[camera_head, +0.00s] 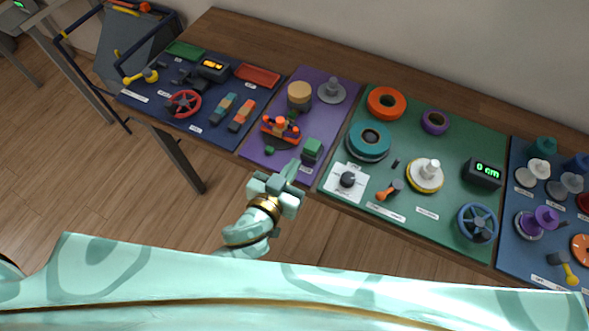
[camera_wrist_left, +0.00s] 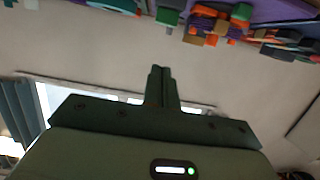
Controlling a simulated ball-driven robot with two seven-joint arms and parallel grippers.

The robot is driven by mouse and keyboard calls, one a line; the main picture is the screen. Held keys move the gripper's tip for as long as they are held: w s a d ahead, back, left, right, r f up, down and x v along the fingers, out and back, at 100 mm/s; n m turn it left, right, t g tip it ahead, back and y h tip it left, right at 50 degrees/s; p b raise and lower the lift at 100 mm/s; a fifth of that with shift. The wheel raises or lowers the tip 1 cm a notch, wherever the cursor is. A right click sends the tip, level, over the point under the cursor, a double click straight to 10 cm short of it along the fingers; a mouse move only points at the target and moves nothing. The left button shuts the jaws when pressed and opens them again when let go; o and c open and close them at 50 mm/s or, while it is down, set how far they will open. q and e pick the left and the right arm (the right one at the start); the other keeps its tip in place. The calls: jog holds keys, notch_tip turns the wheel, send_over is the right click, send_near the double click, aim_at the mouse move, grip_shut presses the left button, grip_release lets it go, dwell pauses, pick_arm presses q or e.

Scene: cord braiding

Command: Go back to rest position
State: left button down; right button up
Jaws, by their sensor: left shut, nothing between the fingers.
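My left gripper (camera_head: 291,169) is in front of the table's near edge in the head view, below the purple mat (camera_head: 320,92). Its fingers are together and hold nothing. In the left wrist view the closed fingers (camera_wrist_left: 160,86) stand upright in the middle, with nothing between them. They appear apart from the table and its objects. My right gripper does not show in either view.
A long wooden table (camera_head: 262,43) carries a blue mat (camera_head: 143,86), a green mat (camera_head: 459,149) and another blue mat at right, with spools, wheels and small devices. A dark cart (camera_head: 137,52) stands at left. Wooden floor (camera_head: 110,190) is open before the table.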

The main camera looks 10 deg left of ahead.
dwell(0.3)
pick_arm(q)
jog(key=s+a+f+m+g+y, duration=0.15)
jog(key=s+f, duration=0.25)
jog(key=f, duration=0.4)
jog(key=s+a+f+g, duration=0.3)
jog(key=s+f, duration=0.1)
jog(key=f, duration=0.4)
jog(key=s+a+f+m+g+y, duration=0.1)
jog(key=s+a+f+g, duration=0.2)
jog(key=f, duration=0.5)
jog(key=s+a+f+n+g, duration=0.1)
jog(key=s+a+f, duration=0.3)
jog(key=s, duration=0.4)
jog(key=s+a+f+g+y, duration=0.1)
jog(key=s+a+f+g, duration=0.2)
jog(key=s, duration=0.5)
jog(key=s+a+f+n+g+y, duration=0.1)
jog(key=s+a+f+g, duration=0.1)
jog(key=s+a+f, duration=0.4)
jog(key=s, duration=0.2)
jog(key=shift+s+f+n, duration=0.15)
jog(key=shift+s+n, duration=0.2)
jog(key=shift+s, duration=0.05)
